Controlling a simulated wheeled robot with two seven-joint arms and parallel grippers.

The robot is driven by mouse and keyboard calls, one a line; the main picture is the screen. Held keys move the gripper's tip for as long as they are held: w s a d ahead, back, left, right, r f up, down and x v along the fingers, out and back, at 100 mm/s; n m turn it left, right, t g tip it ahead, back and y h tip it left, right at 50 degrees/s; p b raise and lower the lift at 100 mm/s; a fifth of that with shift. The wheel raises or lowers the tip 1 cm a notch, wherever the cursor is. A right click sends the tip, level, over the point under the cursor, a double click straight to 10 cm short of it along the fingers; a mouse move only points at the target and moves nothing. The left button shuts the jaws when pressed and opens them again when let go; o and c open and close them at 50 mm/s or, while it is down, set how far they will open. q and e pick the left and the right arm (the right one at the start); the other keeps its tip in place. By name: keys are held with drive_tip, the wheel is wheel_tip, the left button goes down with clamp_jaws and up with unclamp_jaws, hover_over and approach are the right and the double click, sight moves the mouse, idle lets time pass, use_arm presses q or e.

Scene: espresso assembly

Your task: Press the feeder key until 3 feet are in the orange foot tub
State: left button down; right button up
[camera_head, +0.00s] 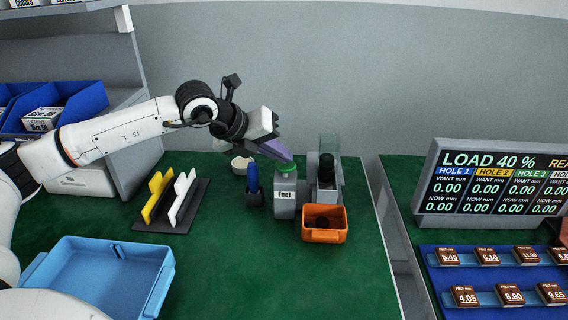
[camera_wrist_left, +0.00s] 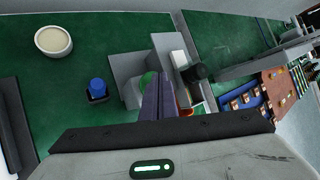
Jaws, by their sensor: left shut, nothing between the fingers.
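The feeder (camera_head: 285,202) is a grey box labelled "Feet" with a green key (camera_head: 284,169) on top; the key also shows, partly covered, in the left wrist view (camera_wrist_left: 148,79). My left gripper (camera_head: 284,157) is shut and empty, its fingertips right at the green key; I cannot tell whether they press it. The orange foot tub (camera_head: 338,236) stands in front of the feeder's chute. At least one dark foot (camera_head: 322,223) lies inside it; the exact count is unclear. A black foot (camera_head: 326,165) sits at the top of the chute. My right gripper is not in view.
A blue-handled tool in a dark holder (camera_head: 253,180) stands just left of the feeder. A rack with yellow and white pieces (camera_head: 165,226) and a blue tray (camera_head: 55,262) are farther left. A screen (camera_head: 490,185) and a felt tray (camera_head: 437,253) are at right. Green mat in front is clear.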

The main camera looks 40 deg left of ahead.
sight(281, 166)
use_arm(q)
drive_tip(key=shift+f+b, duration=0.75)
drive_tip(key=shift+f, duration=0.15)
idle(0.3)
drive_tip(key=shift+r, duration=0.1)
drive_tip(key=shift+r+p, duration=0.8)
drive_tip(key=shift+r, duration=0.55)
wheel_tip(281, 166, up, 6)
drive_tip(key=p, duration=0.3)
